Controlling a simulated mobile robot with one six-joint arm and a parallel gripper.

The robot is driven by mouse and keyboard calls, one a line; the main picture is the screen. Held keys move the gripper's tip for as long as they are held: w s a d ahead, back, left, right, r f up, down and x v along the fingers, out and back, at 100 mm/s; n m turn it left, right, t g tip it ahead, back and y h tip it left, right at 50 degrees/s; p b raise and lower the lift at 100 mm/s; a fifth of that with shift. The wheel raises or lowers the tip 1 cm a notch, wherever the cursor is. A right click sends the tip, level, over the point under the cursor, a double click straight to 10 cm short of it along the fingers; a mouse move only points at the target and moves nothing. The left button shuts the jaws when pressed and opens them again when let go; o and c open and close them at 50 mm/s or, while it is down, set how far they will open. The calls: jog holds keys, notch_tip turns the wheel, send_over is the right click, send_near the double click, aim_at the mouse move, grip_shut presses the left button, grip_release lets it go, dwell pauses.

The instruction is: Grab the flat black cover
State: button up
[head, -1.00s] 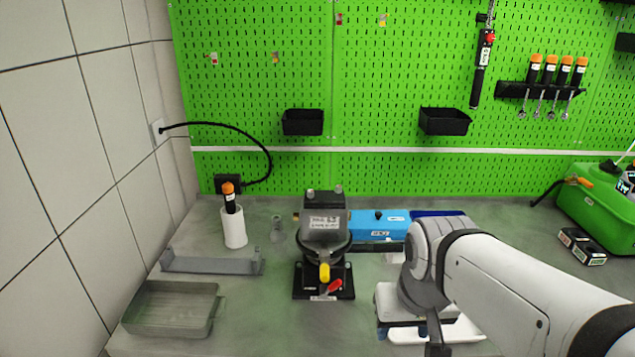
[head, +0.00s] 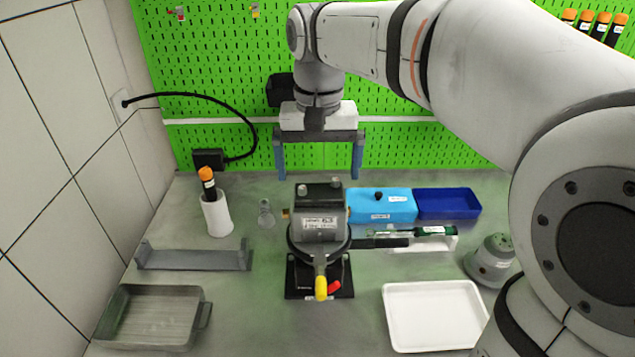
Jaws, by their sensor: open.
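The pump (head: 319,228) stands on the bench in the middle of the head view. A flat dark plate, which looks like the black cover (head: 319,192), lies on top of its grey labelled box, with two small silver knobs on it. My gripper (head: 319,176) is open and empty, pointing down. Its two blue-grey fingers are spread wide and appear above or behind the plate, one to each side. No contact shows, and the exact height gap is hard to judge.
A blue box (head: 381,205) and a dark blue tray (head: 447,203) are right of the pump. A white tray (head: 434,315) is front right. Left are a white holder (head: 217,214), a grey bracket (head: 193,257) and a grey tray (head: 153,316). The green pegboard (head: 420,145) stands behind.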

aim_at(319, 191)
notch_tip(319, 191, down, 4)
jog(key=shift+f, duration=0.15)
jog(key=shift+c, duration=0.3)
jog(key=c, duration=1)
